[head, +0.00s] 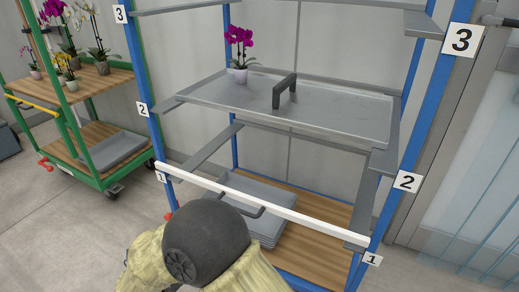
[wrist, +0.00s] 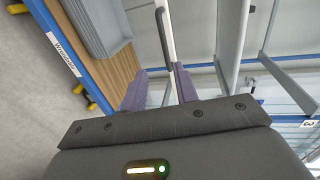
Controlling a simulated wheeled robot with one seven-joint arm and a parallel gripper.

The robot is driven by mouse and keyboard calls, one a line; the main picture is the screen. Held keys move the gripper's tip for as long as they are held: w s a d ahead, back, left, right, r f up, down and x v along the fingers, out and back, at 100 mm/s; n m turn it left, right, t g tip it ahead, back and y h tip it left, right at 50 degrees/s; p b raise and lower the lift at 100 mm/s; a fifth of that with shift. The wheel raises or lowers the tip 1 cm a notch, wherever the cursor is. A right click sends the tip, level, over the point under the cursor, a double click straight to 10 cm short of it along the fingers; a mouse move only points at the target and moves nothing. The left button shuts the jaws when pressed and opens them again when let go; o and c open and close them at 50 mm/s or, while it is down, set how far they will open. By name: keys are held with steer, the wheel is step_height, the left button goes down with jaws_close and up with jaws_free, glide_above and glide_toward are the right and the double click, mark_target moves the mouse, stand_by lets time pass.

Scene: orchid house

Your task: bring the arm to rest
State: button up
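My gripper (wrist: 160,90) shows in the wrist view, its two purplish fingers apart with a gap between them. I see nothing gripped. Shelf parts show beyond the fingertips. In the head view my arm's dark joint and pale yellow-covered links fill the bottom middle, in front of the blue rack (head: 148,75). My gripper is hidden there. A white bar (head: 310,222) crosses the rack's front at level 1, just behind my arm.
A grey tray (head: 335,115) with a dark handle (head: 284,90) and a potted magenta orchid (head: 239,50) sits at level 2. Stacked grey trays (head: 240,188) lie on the wooden bottom shelf. A green orchid cart (head: 85,145) stands left. Open floor (head: 60,235) lies front left.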

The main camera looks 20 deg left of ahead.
steer(key=w+d+r+n+g+y, duration=0.1)
steer(key=w+d+r+n+y, duration=0.15)
steer(key=w, duration=0.45)
steer(key=w+d+r+n+y, duration=0.1)
steer(key=w+d+n+y, duration=0.15)
steer(key=w, duration=0.45)
steer(key=w+d+r+n+g+y, duration=0.1)
steer(key=w+d+n+g, duration=0.2)
steer(key=d+n, duration=0.4)
steer(key=s+d+f+n+g+h, duration=0.1)
steer(key=s+d+n+g, duration=0.3)
steer(key=d, duration=0.6)
steer(key=s+d+f+n+g+h+p, duration=0.1)
steer(key=s+d+g, duration=0.1)
steer(key=s+d, duration=0.65)
steer(key=s+d+f+n+g+h, duration=0.1)
steer(key=s+d+n+g, duration=0.15)
steer(key=d, duration=1.05)
steer(key=w+p+v, duration=0.2)
steer(key=p+v, duration=1)
steer(key=w+r+p+v, duration=0.1)
steer(key=w+p+v, duration=0.2)
steer(key=p+v, duration=0.9)
steer(key=w+r+p+v, duration=0.1)
steer(key=w+p+v, duration=0.2)
steer(key=p+v, duration=0.9)
steer(key=shift+r+n+p, duration=0.35)
steer(key=shift+p, duration=0.7)
